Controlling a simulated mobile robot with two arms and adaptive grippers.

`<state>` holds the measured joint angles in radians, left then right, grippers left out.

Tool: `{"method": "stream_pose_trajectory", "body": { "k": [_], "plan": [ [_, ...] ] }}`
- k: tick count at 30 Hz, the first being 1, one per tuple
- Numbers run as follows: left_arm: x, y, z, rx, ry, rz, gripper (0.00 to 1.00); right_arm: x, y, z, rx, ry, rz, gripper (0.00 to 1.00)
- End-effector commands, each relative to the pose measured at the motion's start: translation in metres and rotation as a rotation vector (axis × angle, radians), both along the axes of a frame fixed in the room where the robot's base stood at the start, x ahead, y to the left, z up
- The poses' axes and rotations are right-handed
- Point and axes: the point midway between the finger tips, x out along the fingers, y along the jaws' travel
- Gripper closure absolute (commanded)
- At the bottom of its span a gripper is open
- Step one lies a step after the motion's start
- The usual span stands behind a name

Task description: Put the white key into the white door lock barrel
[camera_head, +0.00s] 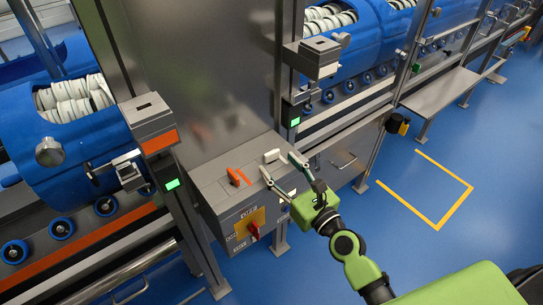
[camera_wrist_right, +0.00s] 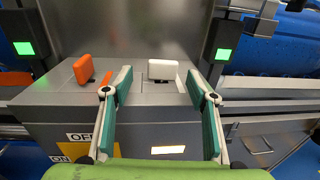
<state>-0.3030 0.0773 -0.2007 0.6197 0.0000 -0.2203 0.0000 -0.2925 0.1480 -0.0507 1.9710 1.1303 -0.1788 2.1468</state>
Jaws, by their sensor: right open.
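The white key (camera_head: 271,156) has a block-shaped head and stands at the back of the grey control box (camera_head: 213,193). My right gripper (camera_head: 279,165) is open over that box, its fingers pointing at the key. In the right wrist view, the white key (camera_wrist_right: 163,69) shows between and beyond the open fingertips (camera_wrist_right: 158,82); I cannot tell whether they touch it. A grey lock box with a pale front (camera_head: 318,56) is on the right-hand post, probably the white door lock. Its barrel opening is not clear. My left gripper is not in view.
An orange key (camera_head: 235,176) stands left of the white one, also in the right wrist view (camera_wrist_right: 83,68). An orange-banded lock box (camera_head: 148,118) is on the left post. A red switch (camera_head: 253,231) is on the control box front.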

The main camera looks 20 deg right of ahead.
Motion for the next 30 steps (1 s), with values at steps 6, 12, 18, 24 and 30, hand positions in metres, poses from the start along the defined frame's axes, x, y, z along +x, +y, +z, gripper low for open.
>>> {"method": "stream_pose_trajectory", "body": {
  "k": [6, 12, 18, 24, 30],
  "plan": [
    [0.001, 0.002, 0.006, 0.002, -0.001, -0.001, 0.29, 0.024, 0.003, 0.001, -0.002, -0.001, 0.001, 0.47],
    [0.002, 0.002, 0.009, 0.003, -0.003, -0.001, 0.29, 0.048, 0.008, -0.001, -0.001, 0.0, -0.001, 0.47],
    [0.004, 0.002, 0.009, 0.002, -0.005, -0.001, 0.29, 0.053, 0.009, -0.002, 0.0, 0.001, 0.0, 0.47],
    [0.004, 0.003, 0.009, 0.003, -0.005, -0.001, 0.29, 0.052, 0.009, -0.002, 0.0, 0.001, 0.0, 0.73],
    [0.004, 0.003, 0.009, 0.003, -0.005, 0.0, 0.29, 0.052, 0.009, -0.002, -0.001, 0.0, -0.001, 0.92]
  ]
}}
